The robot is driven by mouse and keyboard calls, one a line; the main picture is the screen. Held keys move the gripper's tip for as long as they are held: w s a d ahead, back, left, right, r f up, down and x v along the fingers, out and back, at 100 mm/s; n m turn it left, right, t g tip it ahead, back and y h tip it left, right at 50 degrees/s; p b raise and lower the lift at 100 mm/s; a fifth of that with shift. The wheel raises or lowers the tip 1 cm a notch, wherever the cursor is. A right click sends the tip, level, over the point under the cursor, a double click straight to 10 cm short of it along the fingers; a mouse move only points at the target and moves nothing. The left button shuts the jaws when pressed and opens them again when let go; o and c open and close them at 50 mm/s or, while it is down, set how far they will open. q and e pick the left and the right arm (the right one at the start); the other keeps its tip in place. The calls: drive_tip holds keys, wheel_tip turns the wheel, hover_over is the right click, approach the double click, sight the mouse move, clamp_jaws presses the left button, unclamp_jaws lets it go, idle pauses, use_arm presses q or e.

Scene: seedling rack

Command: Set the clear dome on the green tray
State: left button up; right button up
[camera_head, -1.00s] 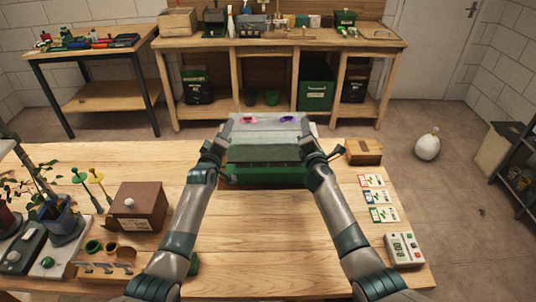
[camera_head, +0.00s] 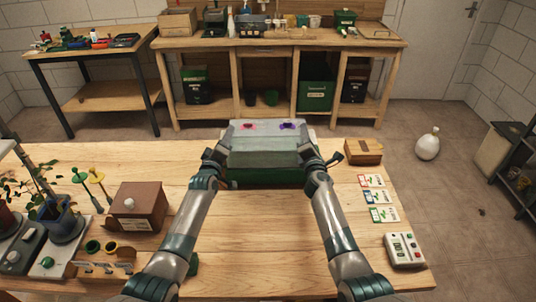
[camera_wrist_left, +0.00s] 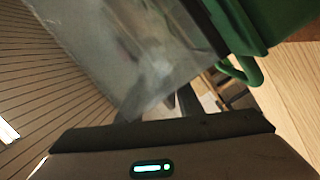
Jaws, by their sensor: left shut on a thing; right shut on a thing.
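The clear dome (camera_head: 264,158) is a pale see-through box with a pink vent and a purple vent on top. It is over the green tray (camera_head: 262,179) on the wooden table, covering most of it from the head view. My left gripper (camera_head: 222,151) is shut on the dome's left side and my right gripper (camera_head: 309,153) on its right side. In the left wrist view the dome wall (camera_wrist_left: 130,50) is close to the green tray (camera_wrist_left: 265,20). I cannot tell whether the dome's rim touches the tray. The fingertips are partly hidden.
A wooden box (camera_head: 363,152) stands close to the right of my right gripper. Seed packets (camera_head: 377,197) and a timer (camera_head: 404,250) lie at the right. A brown box (camera_head: 138,206) and potted plants (camera_head: 62,222) are at the left. The front middle of the table is clear.

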use_arm(q)
drive_tip(key=shift+d+f, duration=0.35)
drive_tip(key=shift+d, duration=0.1)
use_arm(e)
drive_tip(key=shift+a+f, duration=0.3)
drive_tip(key=shift+a, duration=0.2)
use_arm(q)
drive_tip(key=o, duration=1.2)
drive_tip(key=shift+s, duration=0.1)
use_arm(e)
drive_tip(key=o, duration=1.2)
use_arm(q)
drive_tip(key=shift+o, duration=0.6)
use_arm(e)
drive_tip(key=shift+o, duration=0.6)
use_arm(q)
drive_tip(key=shift+a, duration=0.15)
use_arm(e)
drive_tip(key=shift+d, duration=0.1)
use_arm(q)
drive_tip(key=shift+a+f, duration=0.1)
use_arm(e)
drive_tip(key=shift+d+f, duration=0.15)
drive_tip(key=shift+d, duration=0.05)
use_arm(q)
drive_tip(key=shift+a, duration=0.1)
